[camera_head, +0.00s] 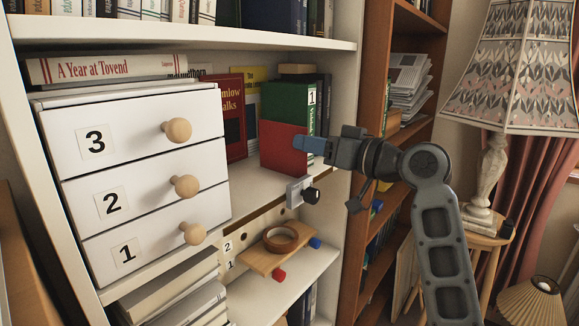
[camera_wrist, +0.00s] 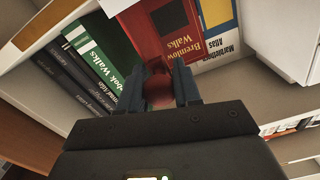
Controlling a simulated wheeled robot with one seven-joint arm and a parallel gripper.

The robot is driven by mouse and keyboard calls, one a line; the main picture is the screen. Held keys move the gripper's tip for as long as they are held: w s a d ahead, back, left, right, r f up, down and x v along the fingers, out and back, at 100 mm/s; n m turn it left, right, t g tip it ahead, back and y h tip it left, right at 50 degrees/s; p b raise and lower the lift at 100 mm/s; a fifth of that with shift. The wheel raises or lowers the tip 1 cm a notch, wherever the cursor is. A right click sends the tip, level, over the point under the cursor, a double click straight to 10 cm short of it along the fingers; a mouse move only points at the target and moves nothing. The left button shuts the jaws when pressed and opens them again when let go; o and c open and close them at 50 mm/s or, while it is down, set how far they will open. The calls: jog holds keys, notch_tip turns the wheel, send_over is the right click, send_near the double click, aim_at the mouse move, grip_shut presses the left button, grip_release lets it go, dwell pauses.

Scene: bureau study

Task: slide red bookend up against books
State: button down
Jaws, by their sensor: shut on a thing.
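The red bookend (camera_head: 283,148) stands upright on the middle shelf, in front of the lower part of a green book (camera_head: 288,102). My gripper (camera_head: 308,144) is at the bookend's right edge, shut on it. In the wrist view, my gripper (camera_wrist: 159,88) has a dark red part of the bookend (camera_wrist: 158,93) between its fingers. The books include a red one (camera_head: 232,115), titled Brenlow Walks in the wrist view (camera_wrist: 165,35), and a yellow and blue one (camera_head: 256,80). The fingers hide part of the bookend, and I cannot tell whether it touches the books.
A white drawer unit (camera_head: 140,165) with wooden knobs stands left of the books. Below are a wooden block holding a brown ring (camera_head: 281,239) and a grey item (camera_head: 298,190) at the shelf edge. A brown bookcase (camera_head: 400,55) and lamp (camera_head: 515,75) are on the right.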

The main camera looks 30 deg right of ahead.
jog(key=w+d+b, duration=0.2)
jog(key=w+d, duration=0.1)
jog(key=d, duration=0.5)
jog(key=shift+r, duration=0.15)
jog(key=c, duration=0.8)
grip_release()
jog(key=shift+w, duration=0.1)
jog(key=shift+b+v, duration=0.6)
jog(key=shift+v, duration=3.3)
